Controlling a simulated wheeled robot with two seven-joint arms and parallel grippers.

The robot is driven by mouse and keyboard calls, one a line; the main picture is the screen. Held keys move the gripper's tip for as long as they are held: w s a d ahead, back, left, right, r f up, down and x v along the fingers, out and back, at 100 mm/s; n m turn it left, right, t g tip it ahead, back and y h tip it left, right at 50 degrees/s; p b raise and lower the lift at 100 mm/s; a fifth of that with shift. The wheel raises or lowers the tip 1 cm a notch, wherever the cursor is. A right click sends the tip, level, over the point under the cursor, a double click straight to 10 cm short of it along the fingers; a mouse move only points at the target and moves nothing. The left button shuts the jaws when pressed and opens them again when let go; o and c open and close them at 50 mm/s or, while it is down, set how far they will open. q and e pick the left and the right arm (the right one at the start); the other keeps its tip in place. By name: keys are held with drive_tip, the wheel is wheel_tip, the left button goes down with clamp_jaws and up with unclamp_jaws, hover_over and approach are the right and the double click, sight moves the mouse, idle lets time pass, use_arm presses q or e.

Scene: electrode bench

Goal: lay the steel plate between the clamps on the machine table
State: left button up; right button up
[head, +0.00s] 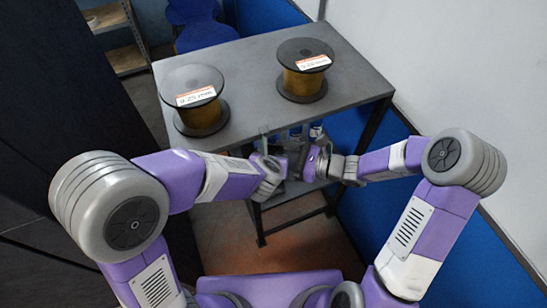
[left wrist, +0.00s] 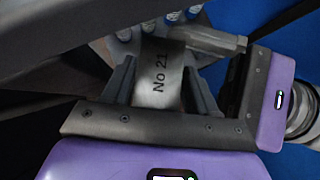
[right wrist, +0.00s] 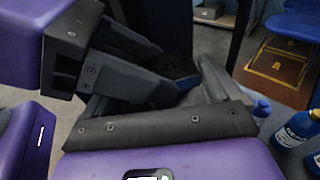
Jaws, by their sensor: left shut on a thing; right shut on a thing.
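The steel plate (left wrist: 158,82), a grey piece marked "No 21", is between the fingers of my left gripper (head: 283,166) in the left wrist view. My left gripper is shut on it. My right gripper (head: 309,162) faces the left one closely at the front of the bench and is also shut on the plate. In the head view the plate is mostly hidden by the two hands. The machine table and clamps are not identifiable in these views.
A grey bench (head: 247,72) carries two wire spools, one left (head: 200,116) and one right (head: 303,82). A white wall (head: 460,70) is close on the right; a blue chair (head: 203,35) is behind.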

use_arm(q)
drive_tip(key=shift+s+d, duration=0.15)
drive_tip(key=shift+d, duration=0.25)
drive_tip(key=c, duration=0.4)
use_arm(e)
drive_tip(key=shift+a+r, duration=0.15)
drive_tip(key=shift+a, duration=0.05)
use_arm(q)
drive_tip(key=shift+r, duration=0.1)
drive_tip(key=shift+c, duration=0.2)
use_arm(e)
drive_tip(key=o, duration=1.2)
use_arm(q)
drive_tip(key=shift+a, duration=0.1)
use_arm(e)
drive_tip(key=shift+d, duration=0.15)
